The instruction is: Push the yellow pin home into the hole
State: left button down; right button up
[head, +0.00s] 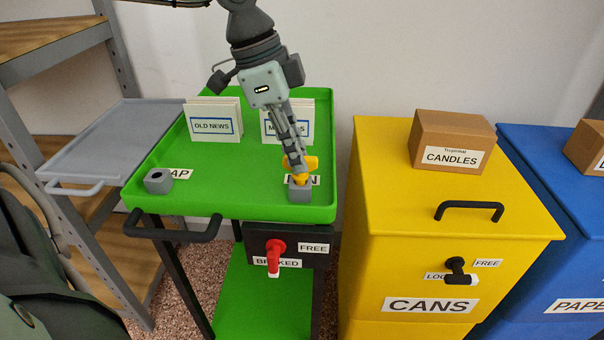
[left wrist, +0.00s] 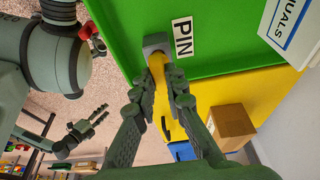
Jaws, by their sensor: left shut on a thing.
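The yellow pin (head: 312,162) stands at the top of a small grey block (head: 299,193) on the green cart, beside the PIN label. My left gripper (head: 293,164) comes down from above and is shut on the pin. In the left wrist view the pin (left wrist: 157,66) sits between the fingers, with its far end against the grey block (left wrist: 156,42). The hole is hidden by the pin and fingers, and I cannot tell how deep the pin is. My right gripper (left wrist: 83,130) shows small in the left wrist view, fingers apart and empty, far from the block.
The green tray (head: 222,190) has a raised rim. A grey holed block (head: 158,181) sits at its left, near the CAP label. OLD NEWS (head: 213,122) and a second file holder stand behind. A red handle (head: 274,256) hangs below; the yellow CANS bin (head: 390,200) stands right.

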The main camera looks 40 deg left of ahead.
aim_at(306, 157)
pick_arm(q)
jog(key=shift+r, duration=0.2)
jog(key=shift+r+p, duration=0.75)
jog(key=shift+r, duration=1.1)
